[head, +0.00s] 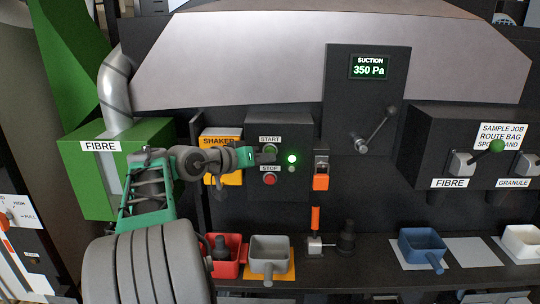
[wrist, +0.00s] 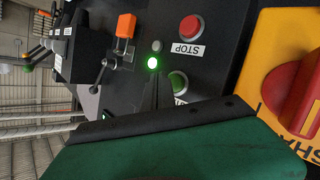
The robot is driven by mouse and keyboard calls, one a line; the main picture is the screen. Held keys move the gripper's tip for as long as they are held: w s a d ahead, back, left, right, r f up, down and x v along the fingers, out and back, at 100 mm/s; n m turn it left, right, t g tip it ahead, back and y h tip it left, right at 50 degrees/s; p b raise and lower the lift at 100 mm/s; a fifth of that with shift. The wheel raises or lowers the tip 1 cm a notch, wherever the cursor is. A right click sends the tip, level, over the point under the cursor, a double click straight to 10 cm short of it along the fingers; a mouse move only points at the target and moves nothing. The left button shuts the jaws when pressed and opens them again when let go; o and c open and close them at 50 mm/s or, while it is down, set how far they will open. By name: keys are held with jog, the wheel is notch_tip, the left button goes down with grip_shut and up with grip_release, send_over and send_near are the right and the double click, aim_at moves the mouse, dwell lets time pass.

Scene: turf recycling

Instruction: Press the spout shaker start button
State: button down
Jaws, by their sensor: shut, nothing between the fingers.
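The green start button (head: 270,148) sits on a black control box (head: 282,190) under a START label. It also shows in the wrist view (wrist: 179,82), partly covered by my finger. A red STOP button (head: 270,180) is below it; it shows in the wrist view (wrist: 190,28) too. A round lamp (head: 292,158) to the right of the buttons glows green, also in the wrist view (wrist: 153,63). My gripper (head: 267,157) is shut and empty, its tip in front of the box at the start button's lower edge. I cannot tell whether it touches the button.
A yellow SHAKER switch plate (head: 232,135) with a red knob is just left of the box. An orange latch (head: 321,178) hangs to the right. Red (head: 228,268), grey (head: 269,250) and blue (head: 421,245) scoops stand on the shelf below.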

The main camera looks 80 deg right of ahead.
jog(key=shift+s+a+b, duration=0.2)
jog(key=shift+a+b, duration=0.2)
jog(key=shift+a, duration=0.4)
jog(key=shift+s+a+b, duration=0.15)
jog(key=shift+a+b, duration=0.3)
jog(key=shift+a, duration=0.35)
jog(key=shift+s+a+b, duration=0.2)
jog(key=shift+a+b, duration=0.2)
jog(key=shift+a, duration=0.4)
